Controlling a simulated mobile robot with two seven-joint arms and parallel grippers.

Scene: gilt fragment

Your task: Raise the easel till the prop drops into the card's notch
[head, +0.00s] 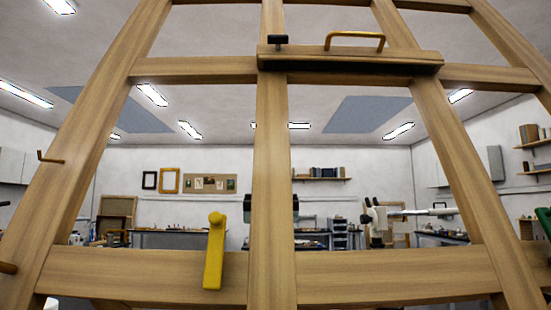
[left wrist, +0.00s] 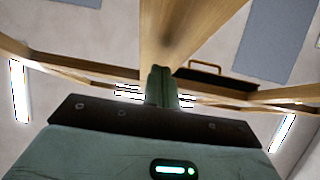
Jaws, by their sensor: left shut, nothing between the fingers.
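The wooden easel (head: 272,180) fills the head view, with a middle post, slanting legs and crossbars. An upper ledge (head: 350,60) carries a brass handle (head: 355,36); the handle also shows in the left wrist view (left wrist: 205,66). A yellow lever-like piece (head: 213,255) hangs on the lower crossbar; I cannot tell if it is the prop. I cannot make out the card or its notch. My left gripper (left wrist: 162,88) is shut and empty, pointing up below the easel's wood in the wrist view. In the head view, dark parts flank the middle post, perhaps this gripper, mostly hidden.
Pegs (head: 50,158) stick out from the left leg. Behind the easel are workbenches (head: 180,239), a pinboard (head: 210,183), frames on the wall and a white jointed-arm device (head: 385,215). The space seen between the easel's bars is open.

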